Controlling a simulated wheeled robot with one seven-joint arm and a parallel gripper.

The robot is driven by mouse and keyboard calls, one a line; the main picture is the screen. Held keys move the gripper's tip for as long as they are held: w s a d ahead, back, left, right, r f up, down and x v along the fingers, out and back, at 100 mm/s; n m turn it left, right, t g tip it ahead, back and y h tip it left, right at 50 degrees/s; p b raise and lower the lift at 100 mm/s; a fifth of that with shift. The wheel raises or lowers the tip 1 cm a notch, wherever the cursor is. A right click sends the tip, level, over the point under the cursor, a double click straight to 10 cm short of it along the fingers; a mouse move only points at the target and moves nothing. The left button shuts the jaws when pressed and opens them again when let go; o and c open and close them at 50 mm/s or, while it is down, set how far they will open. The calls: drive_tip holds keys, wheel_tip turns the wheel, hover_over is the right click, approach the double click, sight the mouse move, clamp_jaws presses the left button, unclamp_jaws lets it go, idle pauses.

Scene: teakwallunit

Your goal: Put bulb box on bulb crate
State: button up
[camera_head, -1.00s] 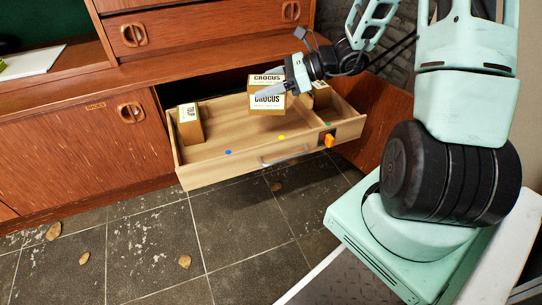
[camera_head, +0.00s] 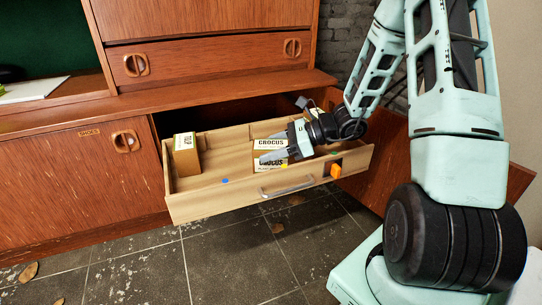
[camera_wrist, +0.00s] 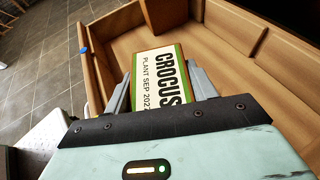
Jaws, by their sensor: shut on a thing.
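The bulb box, marked CROCUS (camera_head: 268,158), is a tan carton with a white label. It also shows in the wrist view (camera_wrist: 162,75), where its label reads CROCUS and PLANT SEP 2027. My gripper (camera_head: 278,153) is shut on it, one finger on each side, as the wrist view shows (camera_wrist: 160,92). The box is inside the open wooden drawer-like crate (camera_head: 215,208). I cannot tell whether its underside touches the crate floor. A second carton (camera_head: 187,155) stands upright at the crate's left end. Nothing else is clearly marked as a bulb crate.
The crate has a metal handle (camera_head: 287,188) and an orange piece (camera_head: 336,170) on its right front. The wooden cabinet (camera_head: 80,180) stands behind and left. Tiled floor (camera_head: 215,265) lies in front.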

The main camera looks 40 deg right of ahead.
drive_tip(key=shift+f, duration=0.15)
drive_tip(key=o, duration=1.1)
